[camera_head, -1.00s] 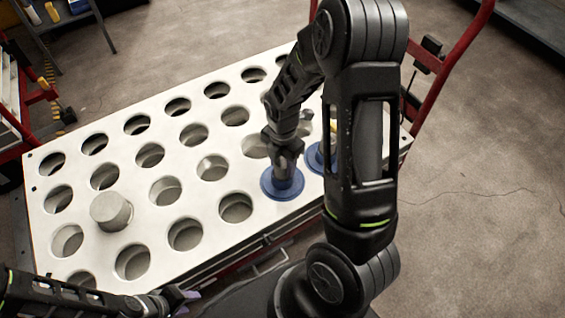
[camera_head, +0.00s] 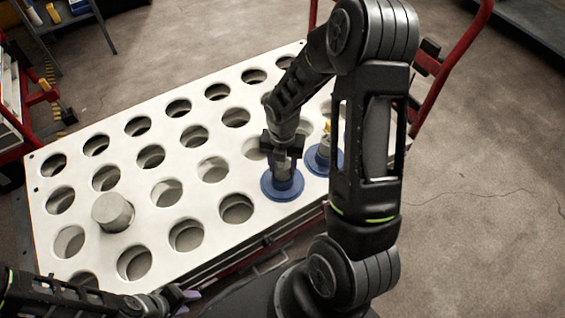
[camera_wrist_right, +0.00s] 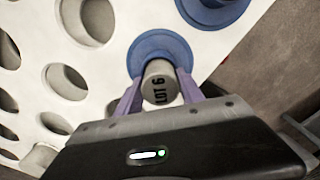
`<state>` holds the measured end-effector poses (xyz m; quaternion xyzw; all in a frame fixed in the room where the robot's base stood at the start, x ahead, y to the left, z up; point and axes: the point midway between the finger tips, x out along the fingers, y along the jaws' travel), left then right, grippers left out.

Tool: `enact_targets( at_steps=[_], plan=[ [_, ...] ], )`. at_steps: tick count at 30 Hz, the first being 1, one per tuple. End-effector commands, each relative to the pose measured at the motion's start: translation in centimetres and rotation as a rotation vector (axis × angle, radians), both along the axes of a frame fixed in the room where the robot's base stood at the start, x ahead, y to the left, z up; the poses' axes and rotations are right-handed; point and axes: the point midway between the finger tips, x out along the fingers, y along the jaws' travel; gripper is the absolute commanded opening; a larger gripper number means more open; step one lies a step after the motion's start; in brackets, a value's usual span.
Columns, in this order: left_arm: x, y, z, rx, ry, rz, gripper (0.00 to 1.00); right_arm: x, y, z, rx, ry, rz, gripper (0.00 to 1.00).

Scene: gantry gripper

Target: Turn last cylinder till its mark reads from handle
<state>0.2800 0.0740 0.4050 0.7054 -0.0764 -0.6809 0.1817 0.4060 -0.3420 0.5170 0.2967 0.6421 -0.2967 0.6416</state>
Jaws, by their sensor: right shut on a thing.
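My right gripper (camera_head: 284,160) points down and is shut on a grey cylinder (camera_wrist_right: 163,84) that stands in a blue ring (camera_head: 270,190) at the front edge of the white plate (camera_head: 230,268). In the right wrist view, the cylinder's top shows a dark "LOT 6" mark (camera_wrist_right: 162,91) running sideways, from bottom to top of the picture. Purple fingers lie on both sides of it. A red cart handle (camera_head: 452,85) rises at the plate's right end. My left gripper (camera_head: 170,299) is low at the bottom left, away from the cylinder; its jaws are unclear.
A second blue ring (camera_head: 314,165) with a part in it is just right of the held cylinder, partly behind my right arm. Another grey cylinder (camera_head: 113,212) sticks up from the plate's left side. Several round holes surround it. Shelves (camera_head: 58,17) stand at the back left.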

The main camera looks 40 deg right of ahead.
Motion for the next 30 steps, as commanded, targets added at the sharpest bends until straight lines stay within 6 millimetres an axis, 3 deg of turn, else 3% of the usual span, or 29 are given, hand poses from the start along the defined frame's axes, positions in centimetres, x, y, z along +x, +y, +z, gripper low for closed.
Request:
enact_targets(
  at_steps=[11, 22, 30],
  plan=[
    [0.0, 0.0, 0.2, 0.000, 0.000, 0.000, 0.36, 0.1, 0.0, 0.1, 0.000, -0.001, 0.030, 0.00],
    [0.0, 0.0, 2.1, 0.000, 0.000, 0.000, 0.36, 0.1, 0.0, 0.2, 0.000, -0.001, 0.249, 0.00],
    [0.0, 0.0, 2.1, 0.000, 0.000, 0.000, 0.36, 0.1, 0.0, 0.0, -0.001, -0.002, 0.284, 0.00]
  ],
)
